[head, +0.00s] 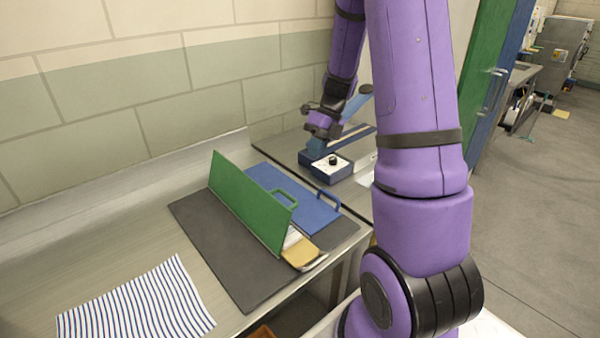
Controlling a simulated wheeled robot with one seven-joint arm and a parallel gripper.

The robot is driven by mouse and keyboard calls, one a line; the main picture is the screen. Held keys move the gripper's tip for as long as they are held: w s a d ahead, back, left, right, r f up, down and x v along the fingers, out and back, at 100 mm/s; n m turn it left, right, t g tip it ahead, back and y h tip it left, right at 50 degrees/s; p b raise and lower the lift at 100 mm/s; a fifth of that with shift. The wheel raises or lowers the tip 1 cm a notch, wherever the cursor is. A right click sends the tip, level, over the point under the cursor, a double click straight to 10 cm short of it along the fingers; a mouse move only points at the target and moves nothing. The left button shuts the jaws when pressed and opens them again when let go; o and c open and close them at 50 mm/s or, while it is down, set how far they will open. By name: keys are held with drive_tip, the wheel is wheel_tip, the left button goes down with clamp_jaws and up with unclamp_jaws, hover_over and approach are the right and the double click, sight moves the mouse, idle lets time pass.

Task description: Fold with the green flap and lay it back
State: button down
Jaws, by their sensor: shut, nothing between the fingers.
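The green flap (245,205) stands up steeply on the dark grey folding board (220,245), with its handle (285,197) at the upper right edge. The blue flap (290,192) lies flat behind it, with its own handle (328,200). A striped cloth (140,305) lies flat on the table, left of the board and apart from it. My gripper (322,128) is small in the picture, beyond the board and above a blue device. It is shut and empty, away from both flaps. The board's surface right behind the green flap is partly hidden.
The blue device (326,168) with a white panel and black knob stands behind the board. A tan and white item (303,251) lies at the board's right edge, partly hidden by the green flap. A wall runs behind.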

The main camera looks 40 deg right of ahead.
drive_tip(key=a+f, duration=0.8)
drive_tip(key=shift+s, duration=0.25)
drive_tip(key=shift+a+r, duration=0.1)
drive_tip(key=shift+a, duration=0.1)
drive_tip(key=shift+a+r, duration=0.45)
drive_tip(key=shift+a, duration=0.15)
